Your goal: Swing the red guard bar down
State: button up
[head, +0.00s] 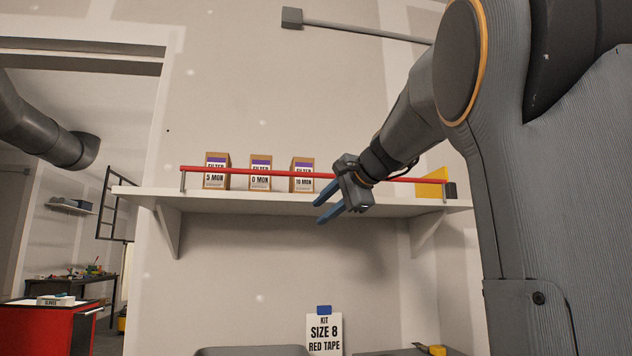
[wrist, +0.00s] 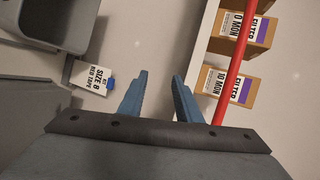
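The red guard bar (head: 270,172) runs level along the front of the white shelf (head: 270,199), in front of the filter boxes. Short grey posts carry it at both ends. In the wrist view the bar (wrist: 235,65) passes to the right of my fingers. My gripper (head: 323,204) is in front of the shelf, right of its middle, and hides part of the bar. Its blue fingers are apart with nothing between them. In the wrist view my gripper (wrist: 158,82) also shows open and empty, beside the bar and not around it.
Filter boxes (head: 216,173), (head: 260,175) and (head: 302,177) stand on the shelf. A yellow piece (head: 430,183) stands at its right end. Below, a kit card (head: 324,334) leans by a grey tray (head: 250,351). The space between shelf and bench is clear.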

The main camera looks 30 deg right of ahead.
jog(key=m+t, duration=0.1)
jog(key=t, duration=0.1)
send_near(318, 174)
jog(key=f+x, duration=0.1)
jog(key=x, duration=0.2)
jog(key=r, duration=0.1)
jog(key=p+x, duration=0.2)
jog(key=x, duration=0.5)
jog(key=shift+w, duration=0.4)
jog(key=shift+c, duration=0.4)
grip_shut()
